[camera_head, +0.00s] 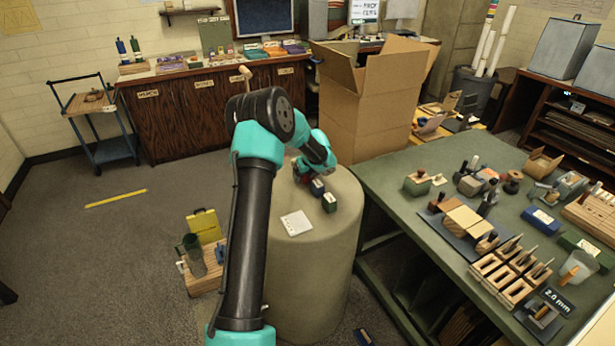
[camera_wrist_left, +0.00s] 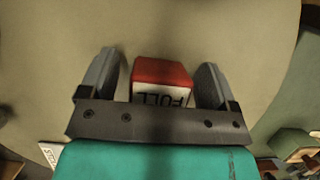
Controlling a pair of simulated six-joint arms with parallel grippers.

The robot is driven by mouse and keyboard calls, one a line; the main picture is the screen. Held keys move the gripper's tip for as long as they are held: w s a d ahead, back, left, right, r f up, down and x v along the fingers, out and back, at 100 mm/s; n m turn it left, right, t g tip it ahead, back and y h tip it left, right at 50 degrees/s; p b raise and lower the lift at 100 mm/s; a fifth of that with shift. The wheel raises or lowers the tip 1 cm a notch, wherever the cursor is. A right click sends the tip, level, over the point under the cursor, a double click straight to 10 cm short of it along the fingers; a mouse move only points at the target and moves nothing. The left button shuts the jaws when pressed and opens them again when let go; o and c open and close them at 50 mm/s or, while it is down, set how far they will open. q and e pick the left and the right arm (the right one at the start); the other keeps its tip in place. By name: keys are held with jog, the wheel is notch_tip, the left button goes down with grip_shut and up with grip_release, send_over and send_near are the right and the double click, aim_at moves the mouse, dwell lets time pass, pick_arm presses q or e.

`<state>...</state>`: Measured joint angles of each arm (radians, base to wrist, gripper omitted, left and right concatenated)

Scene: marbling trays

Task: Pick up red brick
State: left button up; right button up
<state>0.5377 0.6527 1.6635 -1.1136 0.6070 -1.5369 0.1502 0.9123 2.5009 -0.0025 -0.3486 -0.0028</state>
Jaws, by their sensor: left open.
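The red brick (camera_wrist_left: 162,72) shows in the left wrist view, with a red top and a white face lettered "FULL". It stands on the round, pale pedestal (camera_head: 318,290). My left gripper (camera_wrist_left: 161,65) is open, with one finger on each side of the brick and a visible gap on both sides. The brick's lower part is hidden behind the gripper's dark crossbar. In the head view my left gripper (camera_head: 303,176) is low over the pedestal's far part, and only a little red shows there. My right gripper is in neither view.
A white card (camera_head: 296,223) lies nearer. A cardboard box (camera_head: 365,115) rises behind. A cluttered green table (camera_head: 390,185) stands at the right.

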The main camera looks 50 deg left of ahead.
pick_arm(q)
jog(key=c, duration=1.1)
notch_tip(320, 180, up, 10)
jog(key=shift+r, duration=0.1)
dwell(0.3)
dwell(0.5)
